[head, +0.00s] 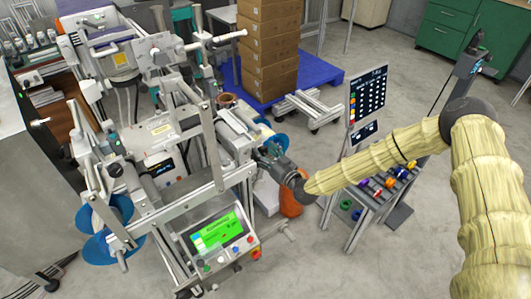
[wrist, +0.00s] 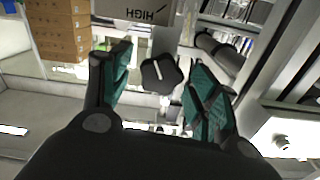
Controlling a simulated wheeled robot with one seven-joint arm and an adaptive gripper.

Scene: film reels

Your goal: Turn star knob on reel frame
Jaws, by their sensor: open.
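In the wrist view a black star knob (wrist: 161,74) with a white line on its face sits between the two green-padded fingers of my gripper (wrist: 160,92). The fingers are open, with a gap on each side of the knob. I cannot tell how far the fingertips are from it in depth. In the head view my gripper (head: 268,155) is at the right side of the reel frame (head: 205,130), at the end of my cloth-covered arm. The knob is hidden there.
A control panel with a green screen (head: 217,235) stands at the frame's front. A cart with coloured spools (head: 376,190) is to the right. Stacked cardboard boxes (head: 268,45) stand on a blue pallet (head: 318,70) behind.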

